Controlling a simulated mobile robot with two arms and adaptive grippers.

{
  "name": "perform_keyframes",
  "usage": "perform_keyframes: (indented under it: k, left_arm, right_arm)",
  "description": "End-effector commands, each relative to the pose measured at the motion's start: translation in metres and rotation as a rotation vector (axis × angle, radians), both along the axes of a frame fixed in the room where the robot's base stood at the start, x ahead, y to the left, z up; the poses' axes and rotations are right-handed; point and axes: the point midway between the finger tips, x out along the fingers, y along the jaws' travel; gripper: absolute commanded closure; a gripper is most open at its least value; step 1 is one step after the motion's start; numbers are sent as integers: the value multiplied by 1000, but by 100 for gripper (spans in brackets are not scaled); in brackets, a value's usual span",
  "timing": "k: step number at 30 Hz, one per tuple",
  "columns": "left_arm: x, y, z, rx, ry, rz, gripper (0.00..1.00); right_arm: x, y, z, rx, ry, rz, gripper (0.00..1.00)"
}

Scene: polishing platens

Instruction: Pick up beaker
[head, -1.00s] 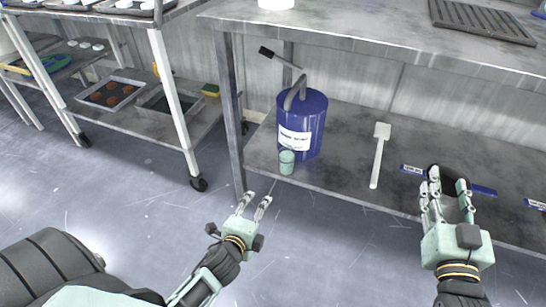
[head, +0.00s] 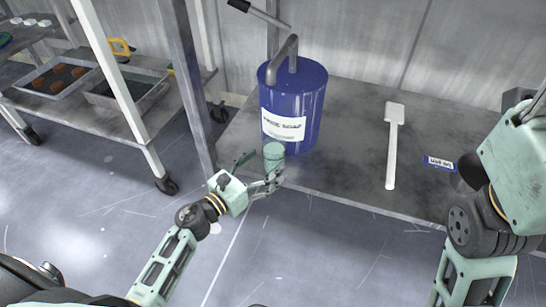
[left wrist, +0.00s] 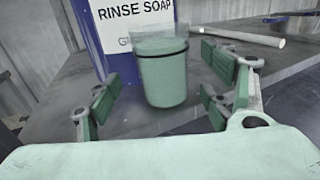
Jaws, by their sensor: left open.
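The beaker (head: 274,153) is a small clear cup with pale green content. It stands upright on the lower shelf, in front of the blue rinse soap drum. In the left wrist view the beaker (left wrist: 163,70) is between the open fingers, a little ahead of the palm. My left gripper (head: 258,170) is open at the shelf's front edge, its fingers spread around the near side of the beaker. The left wrist view shows gaps between both finger pads and the beaker. My right arm is at the right; its fingers are out of the picture.
The blue drum (head: 294,108) with a grey pipe stands right behind the beaker. A white paddle (head: 392,145) and a blue label (head: 439,163) lie to the right on the shelf (head: 345,165). A table leg (head: 184,85) rises left of the gripper. A cart with trays stands at the left.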

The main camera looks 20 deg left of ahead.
Motion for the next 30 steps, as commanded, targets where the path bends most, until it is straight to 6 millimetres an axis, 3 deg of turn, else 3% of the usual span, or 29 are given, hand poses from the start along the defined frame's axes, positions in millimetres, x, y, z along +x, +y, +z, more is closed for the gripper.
perform_keyframes:
  k: [7,16,30]
  left_arm:
    - [30,-19,-2,-3,-1,1,27]
    - [34,-21,-1,-4,1,2,27]
    - [34,-21,-1,-5,1,2,68]
  right_arm:
    - [-6,1,2,-2,-28,-2,60]
    - [-7,1,4,-4,-31,-2,60]
    - [-7,1,4,-3,-30,-2,60]
